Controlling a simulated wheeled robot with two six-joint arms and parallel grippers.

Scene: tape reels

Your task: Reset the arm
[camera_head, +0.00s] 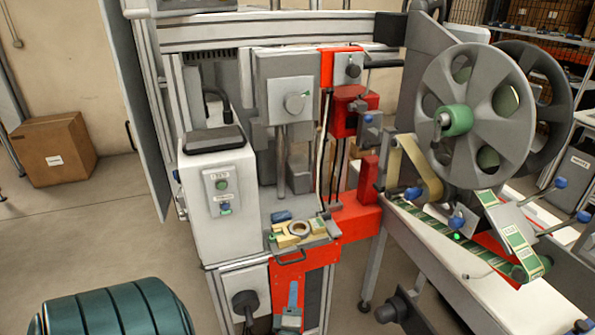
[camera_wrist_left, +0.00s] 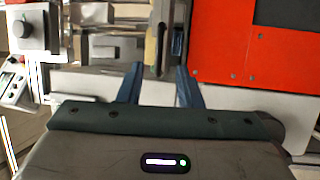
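My left gripper (camera_head: 293,288) shows at the bottom of the head view, upright in front of the red machine panel, below the small tray (camera_head: 290,255). In the left wrist view its two blue fingers (camera_wrist_left: 160,68) are apart with a gap between them, and nothing is held. The tray bears a beige holder with a tape reel (camera_head: 298,229) and a blue piece (camera_head: 282,215). In the wrist view a beige strip (camera_wrist_left: 151,45) shows beyond the fingers. My right gripper is not in view.
A white control box (camera_head: 222,240) stands left of the tray. The red panel (camera_head: 318,280) is close by the left gripper. Large grey reels (camera_head: 478,105) and a conveyor are at right. A ribbed teal object (camera_head: 115,312) is at bottom left. Open floor lies at left.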

